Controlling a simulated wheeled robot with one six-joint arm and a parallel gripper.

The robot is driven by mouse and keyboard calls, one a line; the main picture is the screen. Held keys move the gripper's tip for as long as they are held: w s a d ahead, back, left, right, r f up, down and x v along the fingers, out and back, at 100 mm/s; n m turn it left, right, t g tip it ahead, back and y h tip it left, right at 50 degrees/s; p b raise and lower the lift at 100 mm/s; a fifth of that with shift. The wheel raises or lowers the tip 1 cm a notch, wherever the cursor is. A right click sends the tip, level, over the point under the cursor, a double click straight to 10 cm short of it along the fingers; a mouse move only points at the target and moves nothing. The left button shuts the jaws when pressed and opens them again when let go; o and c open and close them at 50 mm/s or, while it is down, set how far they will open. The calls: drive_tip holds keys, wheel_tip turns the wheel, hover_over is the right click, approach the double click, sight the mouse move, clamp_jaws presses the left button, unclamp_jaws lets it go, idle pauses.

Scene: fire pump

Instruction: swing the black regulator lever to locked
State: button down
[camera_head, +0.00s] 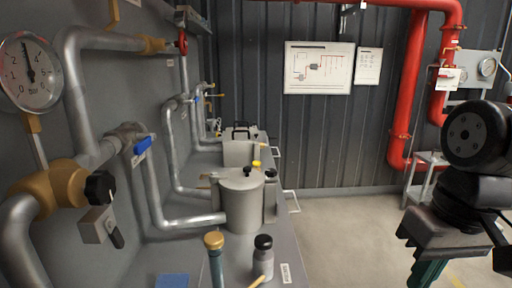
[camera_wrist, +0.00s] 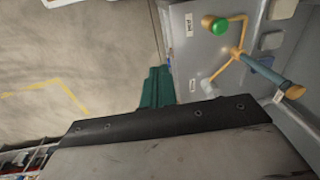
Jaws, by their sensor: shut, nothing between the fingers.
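On the left wall in the head view, a brass regulator body (camera_head: 55,188) carries a black round knob (camera_head: 99,187). Just below it, a grey box (camera_head: 96,224) has a short black lever (camera_head: 116,238) hanging down and slightly to the right. I cannot tell any locked marking on it. My gripper (camera_head: 427,274) has green fingers and is at the lower right, far from the regulator, partly cut off by the frame edge. In the wrist view my gripper (camera_wrist: 157,88) is shut and empty beside the bench edge. The regulator is not in the wrist view.
The grey bench (camera_head: 180,250) holds a metal tank (camera_head: 240,200), a teal tube with a brass cap (camera_head: 214,245) and a black-capped bottle (camera_head: 263,258). A blue-handled valve (camera_head: 142,145) sits on the wall pipes. Open floor (camera_head: 340,235) lies right of the bench.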

sight(120, 239)
drive_tip(key=c, duration=2.1)
unclamp_jaws()
drive_tip(key=s+d, duration=0.1)
drive_tip(key=s+d+f+t+h, duration=0.1)
drive_tip(key=shift+d+f+m, duration=0.2)
drive_tip(key=shift+d+m, duration=0.1)
drive_tip(key=shift+m, duration=0.1)
drive_tip(key=shift+c, duration=0.2)
drive_tip(key=o, duration=0.8)
drive_tip(key=shift+s+d+f, duration=0.15)
drive_tip(key=shift+d, duration=0.15)
drive_tip(key=a+f+m+g+y, duration=0.15)
drive_tip(key=a+g+y, duration=0.25)
drive_tip(key=a, duration=1.1)
drive_tip(key=a+f+m+g+y, duration=0.15)
drive_tip(key=a+g+y, duration=0.3)
drive_tip(key=a, duration=1.05)
drive_tip(key=w+a+r+m+t+y, duration=0.2)
drive_tip(key=w+a+m+t+y, duration=0.1)
drive_tip(key=w+a+m+y, duration=0.25)
drive_tip(key=w+a+r+m+t+y, duration=0.3)
drive_tip(key=w+a+m+y, duration=0.15)
drive_tip(key=a+m, duration=0.25)
drive_tip(key=shift+h, duration=0.35)
drive_tip(key=a, duration=0.7)
drive_tip(key=shift+s+a+f, duration=0.15)
drive_tip(key=shift+s, duration=0.05)
